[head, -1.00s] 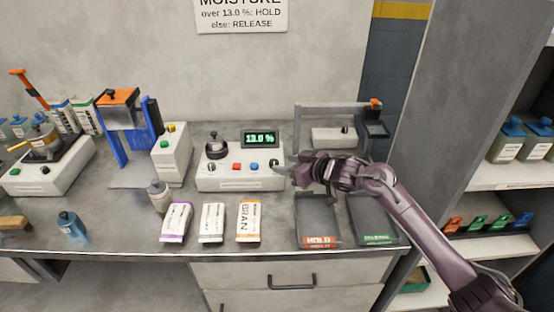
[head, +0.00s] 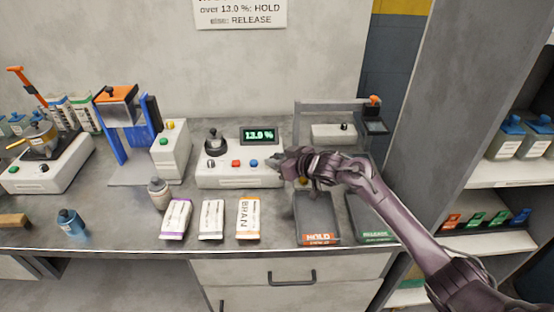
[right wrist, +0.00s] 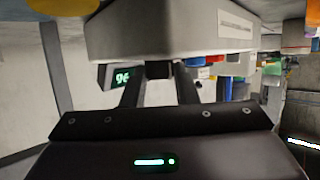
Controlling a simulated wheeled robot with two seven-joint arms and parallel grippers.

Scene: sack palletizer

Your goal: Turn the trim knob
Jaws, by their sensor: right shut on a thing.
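In the right wrist view, the two dark fingers (right wrist: 159,88) are closed on a small dark trim knob (right wrist: 159,70) below the pale meter housing (right wrist: 170,32). The knob's pointer or marks cannot be made out. My left gripper is not in view.
Three sample packets, one a BRAN packet (head: 248,218), lie in front of the meter. A HOLD tray (head: 318,239) and a RELEASE tray (head: 375,237) lie under and beside my right arm. A grey frame (head: 298,125) stands behind it. A blue press (head: 118,140) stands left.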

